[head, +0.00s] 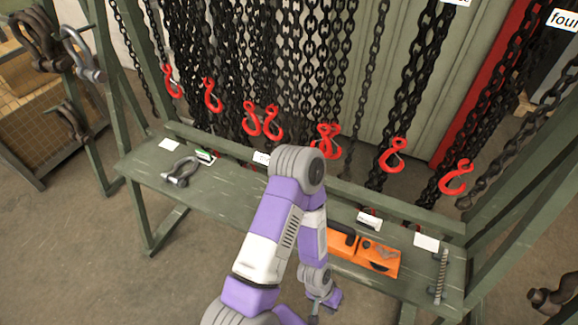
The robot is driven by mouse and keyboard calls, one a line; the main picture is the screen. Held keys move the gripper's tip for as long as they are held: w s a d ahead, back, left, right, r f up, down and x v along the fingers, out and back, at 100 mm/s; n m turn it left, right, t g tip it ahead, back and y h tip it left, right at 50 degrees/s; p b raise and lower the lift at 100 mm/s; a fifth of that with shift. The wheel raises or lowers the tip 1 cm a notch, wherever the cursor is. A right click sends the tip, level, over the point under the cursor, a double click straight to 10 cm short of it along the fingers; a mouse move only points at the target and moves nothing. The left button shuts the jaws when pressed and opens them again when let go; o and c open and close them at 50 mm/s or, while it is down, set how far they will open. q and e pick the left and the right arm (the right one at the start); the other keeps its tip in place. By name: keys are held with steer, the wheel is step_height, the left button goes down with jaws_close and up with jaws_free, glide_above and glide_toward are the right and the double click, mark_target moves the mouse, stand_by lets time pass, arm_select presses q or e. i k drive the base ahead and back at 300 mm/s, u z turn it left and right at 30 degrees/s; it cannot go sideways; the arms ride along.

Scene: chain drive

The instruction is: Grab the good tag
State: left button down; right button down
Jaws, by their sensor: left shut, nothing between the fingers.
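A small green-and-white tag (205,156) lies at the back left of the green bench, beside a grey shackle (181,171). Its print is too small to read, so I cannot confirm that it is the good tag. Plain white tags lie along the bench: one at the left (168,145), one partly behind my arm (262,158), one near the orange tool (369,221) and one at the right (426,242). My left gripper (314,317) points down at the bottom edge, small and partly cut off, shut and empty, well right of the green-and-white tag. My right gripper is out of view.
The bench (225,195) has bare room left of my arm. An orange tool (362,250) and a threaded rod (440,275) lie at its right. Black chains with red hooks (397,156) hang behind it. Green frame posts (520,200) flank it.

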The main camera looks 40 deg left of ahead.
mark_target(205, 157)
steer(key=u, duration=2.6)
steer(key=k, duration=0.8)
steer(key=z, duration=0.9)
steer(key=i, duration=1.05)
